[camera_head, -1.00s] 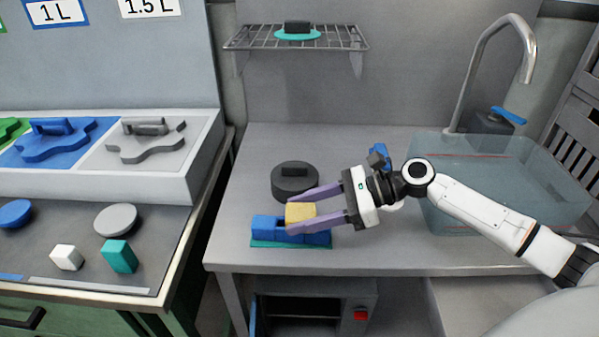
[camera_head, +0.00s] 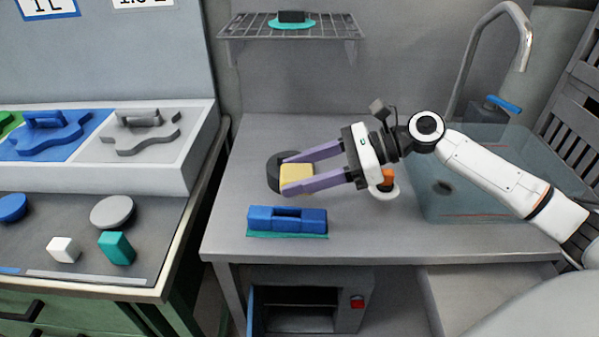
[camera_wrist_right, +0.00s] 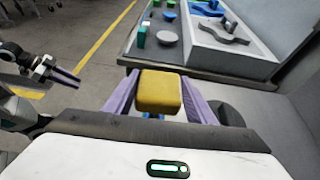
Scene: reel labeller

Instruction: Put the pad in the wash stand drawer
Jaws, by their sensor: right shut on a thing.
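The yellow pad (camera_head: 297,180) is held between the purple fingers of my right gripper (camera_head: 291,176), above the wash stand top (camera_head: 385,240). The pad also shows between the fingers in the right wrist view (camera_wrist_right: 159,92). A pale grey panel or open drawer (camera_head: 490,295) shows under the right part of the stand; its inside is partly cut off by the frame and my arm. My left gripper (camera_wrist_right: 66,79) shows only in the right wrist view, at the far left, away from the pad; its jaw gap is too small to tell.
A blue slotted block (camera_head: 287,229) on a teal base stands near the front edge. A dark round lidded piece (camera_head: 276,180) is behind the pad. A clear basin (camera_head: 450,205) with a tap is at the right. A wire shelf (camera_head: 240,28) hangs above. An open cabinet (camera_head: 300,318) is below.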

